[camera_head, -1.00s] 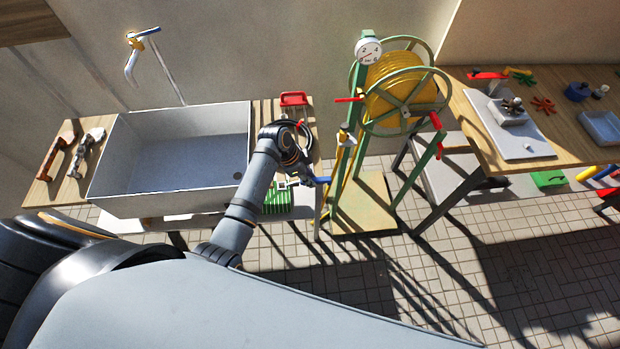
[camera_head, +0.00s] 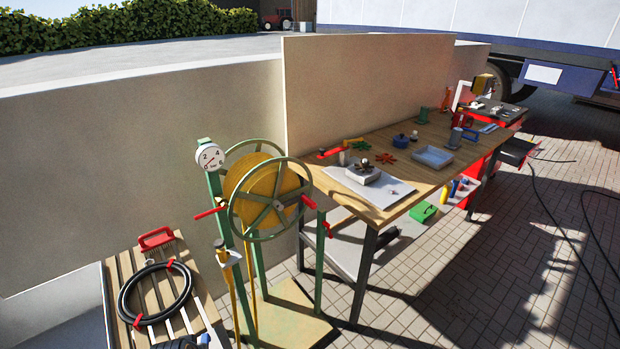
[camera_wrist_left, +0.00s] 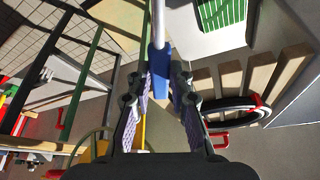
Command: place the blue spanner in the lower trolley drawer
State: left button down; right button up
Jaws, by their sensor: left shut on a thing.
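In the left wrist view my left gripper (camera_wrist_left: 164,66) is shut on the blue spanner (camera_wrist_left: 158,82), whose blue handle lies between the fingers. A shiny metal part extends beyond it to the top edge. In the head view only a dark and blue fragment shows at the bottom edge, too cut off to tell. The red trolley (camera_head: 483,172) stands at the far end of the wooden bench. A dark tray-like part (camera_head: 518,152) juts from its right side; I cannot tell which drawer it is. My right gripper is in neither view.
The hose reel stand (camera_head: 263,205) stands between the slatted table (camera_head: 205,300) and the wooden bench (camera_head: 400,200). A black hose coil (camera_head: 157,292) lies on the slats. Dark cables (camera_head: 565,215) cross the paving at right. The paving before the bench is clear.

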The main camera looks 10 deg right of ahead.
aim_at(513, 154)
jog(key=i+l+z, duration=0.25)
jog(key=l+z, duration=0.2)
jog(key=i+l+z, duration=0.45)
jog(key=l, duration=0.15)
jog(key=i+l+z, duration=0.3)
jog(key=l+z, duration=0.15)
jog(key=i+l+z, duration=0.2)
jog(key=i+z, duration=0.25)
jog(key=i+l+z, duration=0.1)
jog(key=i+z, duration=0.25)
jog(key=i, duration=4.9)
jog(key=i+l+u, duration=0.2)
jog(key=i+u, duration=0.25)
jog(key=i, duration=0.3)
jog(key=i+l+u, duration=0.4)
jog(key=i, duration=0.3)
jog(key=i+l+u, duration=0.45)
jog(key=i+l, duration=0.15)
jog(key=l, duration=0.2)
